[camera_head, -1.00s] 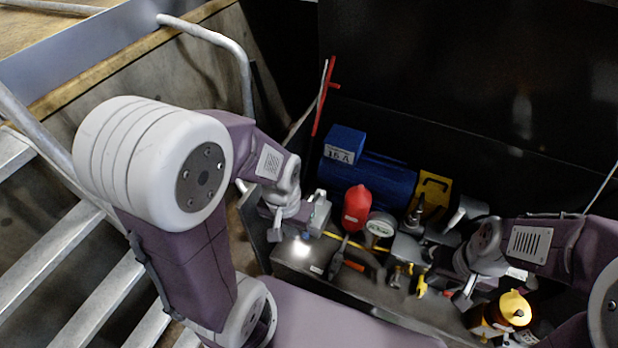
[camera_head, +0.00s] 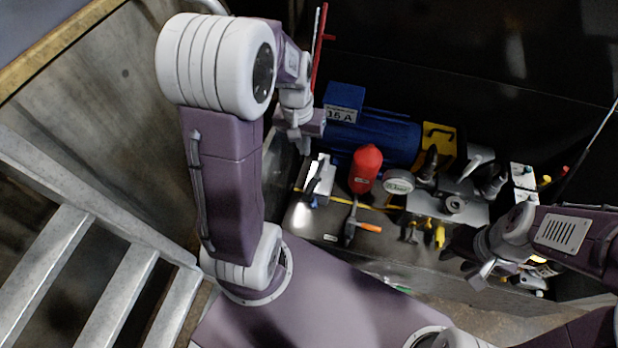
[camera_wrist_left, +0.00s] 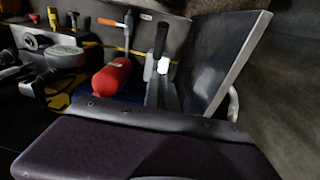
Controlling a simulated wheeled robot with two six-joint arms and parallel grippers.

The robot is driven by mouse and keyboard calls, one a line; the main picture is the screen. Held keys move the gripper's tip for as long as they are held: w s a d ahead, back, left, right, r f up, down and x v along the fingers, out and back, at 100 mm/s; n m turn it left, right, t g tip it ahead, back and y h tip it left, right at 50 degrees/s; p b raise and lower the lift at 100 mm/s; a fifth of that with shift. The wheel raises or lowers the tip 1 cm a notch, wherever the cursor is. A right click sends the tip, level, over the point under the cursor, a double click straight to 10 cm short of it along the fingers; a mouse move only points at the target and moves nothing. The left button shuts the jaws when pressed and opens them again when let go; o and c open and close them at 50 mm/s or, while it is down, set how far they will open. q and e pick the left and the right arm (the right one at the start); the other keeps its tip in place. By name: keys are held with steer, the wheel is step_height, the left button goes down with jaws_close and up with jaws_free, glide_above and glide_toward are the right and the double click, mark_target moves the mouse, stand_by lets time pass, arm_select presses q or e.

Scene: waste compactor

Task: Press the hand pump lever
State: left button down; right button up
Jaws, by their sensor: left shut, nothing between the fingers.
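A black-gripped lever (camera_head: 314,187) stands on a grey block at the left of the hydraulic unit. I take it for the hand pump lever, though labels are not readable. It also shows in the left wrist view (camera_wrist_left: 160,40), upright beside the red cylinder. My left gripper (camera_head: 304,140) is shut and empty, behind and above the grey block in the head view, apart from the lever as far as I can tell. Its fingertips are not clear in the wrist view. My right gripper (camera_head: 470,262) is at the unit's right front; its finger gap is unclear.
A red cylinder (camera_head: 365,168), a gauge (camera_head: 398,183) and an orange-handled lever (camera_head: 352,222) stand right of the block. A blue motor (camera_head: 385,138) lies behind. A thin red rod (camera_head: 321,45) rises at the back. Metal stairs (camera_head: 60,255) are at the left.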

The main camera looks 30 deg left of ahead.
arm_select(q)
steer(key=b, duration=0.3)
glide_above(310, 185)
steer(key=w+a, duration=0.1)
steer(key=f, duration=0.9)
steer(key=shift+w+a+f, duration=0.1)
steer(key=shift+a+f, duration=0.1)
steer(key=shift+f, duration=0.15)
steer(key=f, duration=0.2)
steer(key=s+d+f, duration=0.1)
steer(key=shift+s+d+f, duration=0.1)
steer(key=shift+s+f, duration=0.15)
steer(key=shift+f, duration=0.1)
steer(key=shift+b, duration=0.3)
